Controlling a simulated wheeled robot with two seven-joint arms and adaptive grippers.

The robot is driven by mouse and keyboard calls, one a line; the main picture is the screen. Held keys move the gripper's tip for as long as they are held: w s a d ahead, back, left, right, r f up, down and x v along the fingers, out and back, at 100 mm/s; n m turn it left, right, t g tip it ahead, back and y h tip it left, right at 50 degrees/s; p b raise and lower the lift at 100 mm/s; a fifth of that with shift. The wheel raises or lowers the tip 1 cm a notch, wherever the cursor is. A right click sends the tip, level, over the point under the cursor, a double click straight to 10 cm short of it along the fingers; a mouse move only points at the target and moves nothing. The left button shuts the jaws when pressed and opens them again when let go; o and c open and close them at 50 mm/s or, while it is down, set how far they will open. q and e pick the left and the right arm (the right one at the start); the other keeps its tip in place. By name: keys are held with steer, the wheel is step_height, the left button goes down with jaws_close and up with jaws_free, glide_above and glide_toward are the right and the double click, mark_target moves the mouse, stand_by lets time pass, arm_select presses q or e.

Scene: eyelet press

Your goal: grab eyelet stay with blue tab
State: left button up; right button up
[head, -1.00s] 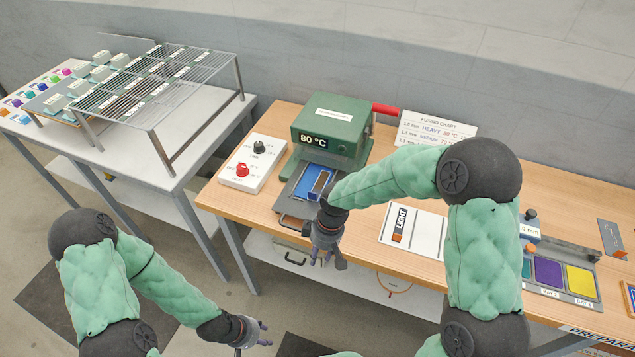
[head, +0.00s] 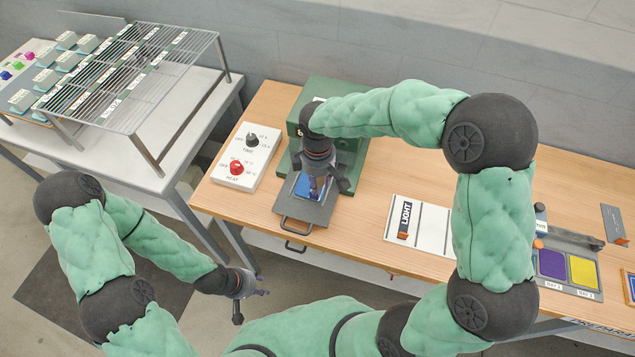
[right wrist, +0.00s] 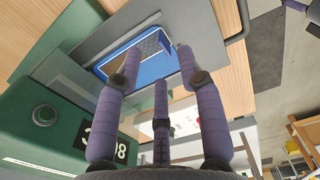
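My right gripper (head: 322,184) hangs over the pulled-out tray of the green press, fingers pointing down. In the right wrist view its three fingers (right wrist: 158,72) are spread with nothing between them. Below them is a blue bed (right wrist: 152,66) with a greyish flat piece (right wrist: 150,45) on it, partly behind the fingers. I cannot make out a separate blue tab on that piece. In the head view the blue bed (head: 302,188) is partly covered by the gripper. My left gripper (head: 252,288) is open and empty, low in front of the table's left end.
The green press (head: 350,160) stands behind the tray (head: 290,209). A white control box (head: 248,157) with black and red knobs is left of it. A white chart board marked LIGHT (head: 430,228) lies to the right. A wire rack (head: 150,75) stands on the left table.

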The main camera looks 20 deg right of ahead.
steer(key=shift+w+f, duration=0.25)
steer(key=shift+f, duration=0.8)
steer(key=shift+a+f, duration=0.2)
steer(key=shift+f, duration=0.35)
steer(key=f, duration=0.2)
steer(key=f+b, duration=0.1)
steer(key=f, duration=0.1)
steer(key=shift+w+a, duration=0.2)
steer(key=shift+w, duration=0.05)
steer(key=shift+r, duration=0.1)
jaws_close()
